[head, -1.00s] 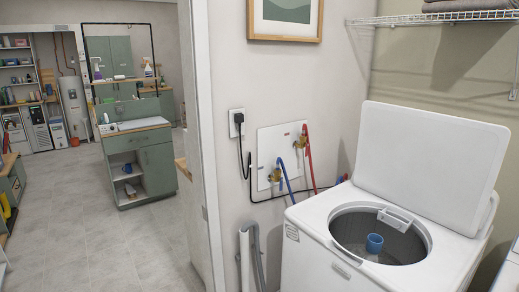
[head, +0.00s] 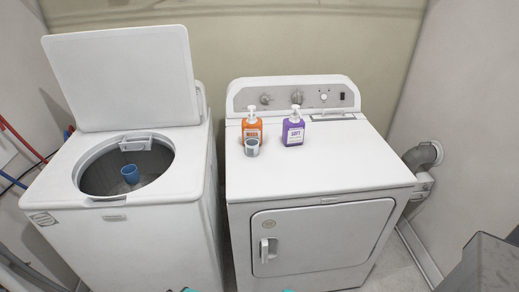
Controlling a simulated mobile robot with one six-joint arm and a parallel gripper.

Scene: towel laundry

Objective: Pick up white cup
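A small whitish-grey cup (head: 252,147) with a grey inside stands upright on top of the dryer (head: 345,165). It is close in front of an orange pump bottle (head: 252,126) and left of a purple pump bottle (head: 293,128). I cannot tell if it touches the orange bottle. A blue cup-like piece (head: 130,174) shows inside the open washer tub. Two small teal bits (head: 187,290) show at the bottom edge; they may be tips of my gripper, but they are cut off. No part of a gripper is near the cup.
The washer (head: 150,225) stands left of the dryer with its lid (head: 125,75) raised. A narrow gap separates them. A dark grey block (head: 487,266) fills the bottom right corner. The dryer's front and right top are clear. A vent duct (head: 422,157) is at right.

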